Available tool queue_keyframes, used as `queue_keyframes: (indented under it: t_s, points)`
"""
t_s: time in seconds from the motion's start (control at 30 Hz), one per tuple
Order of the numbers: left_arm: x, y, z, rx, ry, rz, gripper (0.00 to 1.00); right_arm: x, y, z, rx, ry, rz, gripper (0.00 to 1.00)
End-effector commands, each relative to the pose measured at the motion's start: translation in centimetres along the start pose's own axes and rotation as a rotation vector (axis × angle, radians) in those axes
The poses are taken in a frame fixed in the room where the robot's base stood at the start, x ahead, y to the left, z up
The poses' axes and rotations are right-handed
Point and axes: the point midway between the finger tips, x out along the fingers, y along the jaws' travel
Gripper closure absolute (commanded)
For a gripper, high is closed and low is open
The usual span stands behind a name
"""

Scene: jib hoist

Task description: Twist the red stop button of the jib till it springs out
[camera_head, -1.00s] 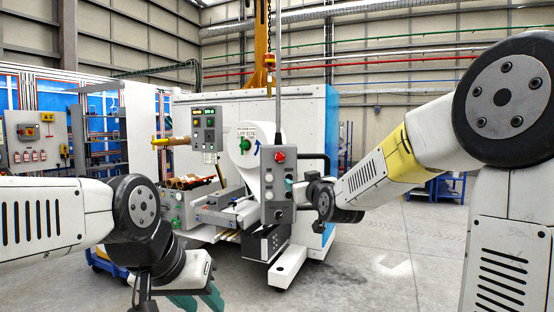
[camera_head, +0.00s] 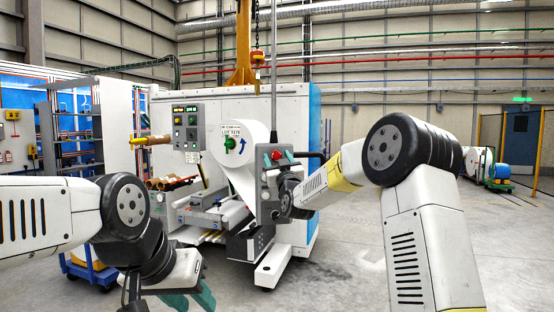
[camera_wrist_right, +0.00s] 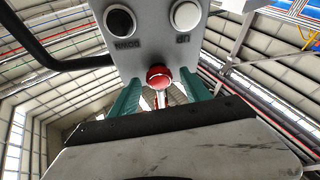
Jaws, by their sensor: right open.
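The red stop button (camera_head: 276,155) sits at the top of the grey hanging control box (camera_head: 268,188). In the right wrist view the red button (camera_wrist_right: 158,76) shows below a black and a white button, at the box's edge. My right gripper (camera_head: 278,158) is open at the button. Its teal fingers (camera_wrist_right: 160,84) stand one on each side of the button in the wrist view; I cannot tell whether they touch it. My left gripper (camera_head: 191,300) is low at the bottom left, its teal fingers apart and empty.
A white machine (camera_head: 290,103) with a paper roll (camera_head: 236,160) and a grey button panel (camera_head: 188,126) stands behind the box. A black curved handle (camera_wrist_right: 55,60) is beside the box. The floor (camera_head: 350,250) to the right of the machine is clear.

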Motion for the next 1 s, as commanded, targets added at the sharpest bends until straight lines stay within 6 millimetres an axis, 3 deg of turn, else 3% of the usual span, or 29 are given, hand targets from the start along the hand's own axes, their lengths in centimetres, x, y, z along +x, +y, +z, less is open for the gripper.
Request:
queue_keyframes:
  t_s: [0.3,0.6,1.0]
  points:
    - [0.0,0.0,0.0,0.0,0.0,0.0,0.64,0.39,-0.02,0.01,0.0,0.0,0.0,0.44]
    - [0.0,0.0,0.0,0.0,0.0,0.0,0.64,0.37,-0.01,0.0,0.0,0.0,0.0,1.0]
    - [0.0,0.0,0.0,0.0,0.0,0.0,0.64,0.37,-0.09,0.04,0.081,-0.001,0.033,1.0]
